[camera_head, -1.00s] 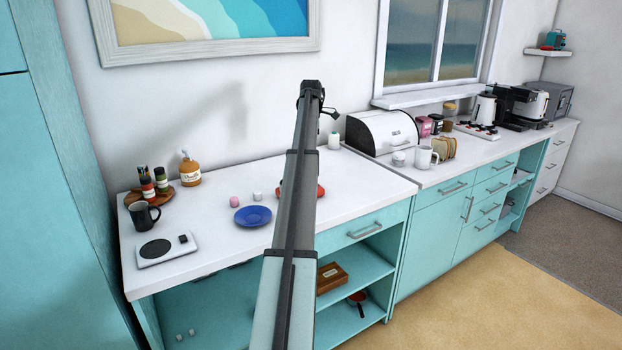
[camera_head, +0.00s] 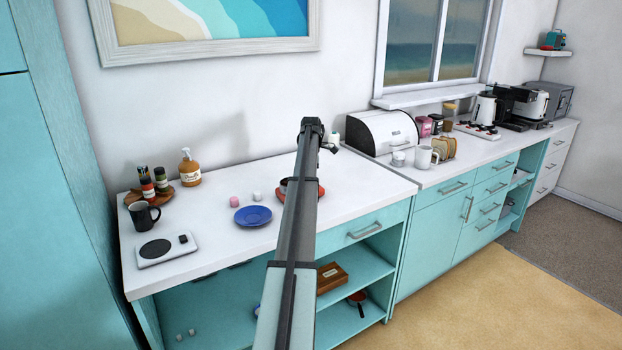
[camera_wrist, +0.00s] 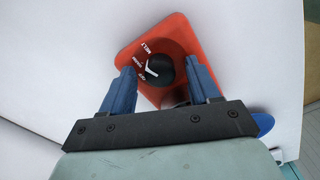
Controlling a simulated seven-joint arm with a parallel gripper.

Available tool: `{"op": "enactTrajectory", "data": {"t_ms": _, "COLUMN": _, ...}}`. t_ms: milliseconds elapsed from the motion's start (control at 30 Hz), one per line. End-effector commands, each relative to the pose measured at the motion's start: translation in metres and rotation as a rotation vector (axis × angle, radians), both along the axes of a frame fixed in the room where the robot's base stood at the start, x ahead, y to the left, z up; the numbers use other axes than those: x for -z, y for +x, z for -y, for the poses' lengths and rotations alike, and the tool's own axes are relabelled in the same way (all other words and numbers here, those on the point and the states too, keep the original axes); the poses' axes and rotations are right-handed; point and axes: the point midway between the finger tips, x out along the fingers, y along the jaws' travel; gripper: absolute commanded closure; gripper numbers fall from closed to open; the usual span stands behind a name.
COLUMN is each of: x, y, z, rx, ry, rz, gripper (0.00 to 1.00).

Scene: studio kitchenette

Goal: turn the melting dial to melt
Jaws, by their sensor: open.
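The melting dial (camera_wrist: 160,69) is a round black knob with a white pointer mark, on an orange-red base (camera_wrist: 140,42) in the wrist view. White lettering beside the knob includes MELT, with two smaller labels below it. The pointer lies on the label side, but I cannot tell exactly which label it marks. My gripper (camera_wrist: 160,73) is open, its two blue fingers on either side of the knob, above the base. I cannot tell whether they touch it. In the head view the red base (camera_head: 321,191) is partly hidden behind my arm, and the dial is not visible.
On the white counter (camera_head: 215,225) stand a blue plate (camera_head: 253,216), pink and white small pots, a dark mug (camera_head: 144,215) and a flat white hot plate (camera_head: 163,249). A bread bin (camera_head: 382,135) stands to the right. The front middle of the counter is clear.

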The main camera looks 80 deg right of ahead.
Motion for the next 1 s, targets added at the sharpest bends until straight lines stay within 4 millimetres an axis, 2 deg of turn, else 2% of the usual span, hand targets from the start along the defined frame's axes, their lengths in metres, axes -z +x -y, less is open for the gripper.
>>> {"op": "enactTrajectory", "data": {"t_ms": 267, "x": 0.0010, "y": 0.0000, "z": 0.0001, "rx": 0.000, "ry": 0.000, "rz": 0.000, "gripper": 0.39}}
{"op": "enactTrajectory", "data": {"t_ms": 833, "x": 0.0008, "y": 0.0000, "z": 0.0000, "rx": 0.000, "ry": 0.000, "rz": 0.000, "gripper": 0.93}}
{"op": "enactTrajectory", "data": {"t_ms": 1000, "x": 0.0008, "y": 0.0000, "z": 0.0001, "rx": 0.022, "ry": 0.000, "rz": 0.000, "gripper": 0.95}}
